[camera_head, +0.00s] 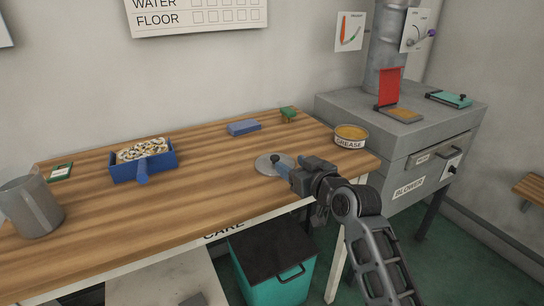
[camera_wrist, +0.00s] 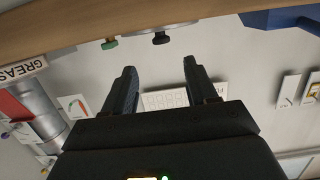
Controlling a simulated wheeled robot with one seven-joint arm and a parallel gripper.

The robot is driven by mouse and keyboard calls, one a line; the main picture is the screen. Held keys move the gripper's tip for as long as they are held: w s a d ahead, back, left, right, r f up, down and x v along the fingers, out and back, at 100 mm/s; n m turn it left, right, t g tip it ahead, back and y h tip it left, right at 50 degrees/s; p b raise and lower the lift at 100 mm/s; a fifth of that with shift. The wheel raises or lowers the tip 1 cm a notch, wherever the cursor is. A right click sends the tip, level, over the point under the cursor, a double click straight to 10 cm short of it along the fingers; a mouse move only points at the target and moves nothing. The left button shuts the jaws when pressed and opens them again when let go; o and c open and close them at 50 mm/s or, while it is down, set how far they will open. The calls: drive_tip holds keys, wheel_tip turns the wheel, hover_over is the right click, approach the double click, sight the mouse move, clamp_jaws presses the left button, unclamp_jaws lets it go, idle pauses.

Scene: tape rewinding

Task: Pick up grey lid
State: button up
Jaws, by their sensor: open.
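The grey lid (camera_head: 263,164) is a flat round disc with a dark knob on top. It lies on the wooden bench near the front edge in the head view. My gripper (camera_head: 281,166) is at the lid's right side, its blue-grey fingers beside the knob and overlapping the lid's right part in the picture. I cannot tell whether they touch it. In the wrist view, which is upside down, my gripper (camera_wrist: 159,66) has its two fingers wide apart with nothing between them. A dark knob (camera_wrist: 160,38) shows beyond the fingertips, near the bench edge.
A grease tin (camera_head: 350,136) stands right of the lid. A blue block (camera_head: 244,128) and a small green item (camera_head: 289,114) lie behind. A blue tray (camera_head: 127,171) and a grey jug (camera_head: 33,207) are left. A grey blower (camera_head: 420,129) stands at the right.

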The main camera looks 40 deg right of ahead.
sight(274, 156)
drive_tip(key=shift+f+p+x, duration=0.1)
drive_tip(key=shift+p+x, duration=0.1)
drive_tip(key=shift+x, duration=1.55)
drive_tip(key=shift+f+p+x, duration=0.15)
drive_tip(key=shift+x, duration=1.65)
drive_tip(key=shift+a, duration=0.15)
drive_tip(key=shift+c, duration=0.2)
clamp_jaws()
